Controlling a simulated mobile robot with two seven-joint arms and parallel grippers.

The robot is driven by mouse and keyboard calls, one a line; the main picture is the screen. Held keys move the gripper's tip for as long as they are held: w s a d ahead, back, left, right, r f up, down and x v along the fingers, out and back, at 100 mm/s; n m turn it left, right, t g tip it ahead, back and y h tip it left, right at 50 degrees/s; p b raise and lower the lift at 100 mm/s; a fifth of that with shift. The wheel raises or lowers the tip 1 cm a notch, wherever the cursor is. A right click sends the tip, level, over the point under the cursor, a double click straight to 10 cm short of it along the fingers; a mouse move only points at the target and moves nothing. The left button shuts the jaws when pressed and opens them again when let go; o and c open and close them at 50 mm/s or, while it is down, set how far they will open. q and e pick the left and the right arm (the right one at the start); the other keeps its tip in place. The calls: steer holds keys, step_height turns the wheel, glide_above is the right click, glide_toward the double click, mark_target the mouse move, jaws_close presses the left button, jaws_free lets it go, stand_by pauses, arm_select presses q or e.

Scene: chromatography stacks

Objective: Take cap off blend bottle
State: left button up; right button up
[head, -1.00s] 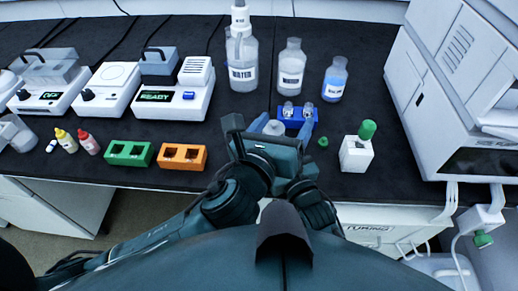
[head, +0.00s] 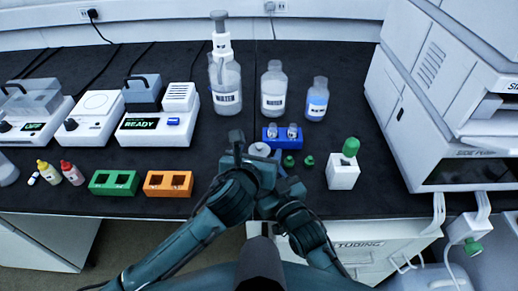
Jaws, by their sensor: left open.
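Three capless-looking or pale-topped bottles stand at the back: a large water bottle (head: 226,95) with a dispenser top, a clear labelled bottle (head: 273,92) and a smaller bottle with blue liquid (head: 316,100). I cannot read which is the blend bottle. A pale round top (head: 262,149) shows just beside my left gripper (head: 248,158), near the front of the bench; its body is hidden by the gripper. The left gripper is open. My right gripper (head: 290,190) is close to it, at the bench's front edge; its fingers are not clear.
A blue rack (head: 270,138) with two vials stands behind the grippers, and two green caps (head: 298,161) lie before it. A white block (head: 342,176) with a green top is to the right. Green (head: 113,190) and orange (head: 167,190) racks lie left. A large instrument (head: 440,110) bounds the right.

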arm_select(q)
steer(key=shift+x, duration=0.9)
steer(key=c, duration=1.2)
steer(key=shift+o, duration=0.2)
steer(key=shift+r, duration=0.2)
steer(key=shift+r, duration=0.95)
steer(key=shift+r, duration=0.1)
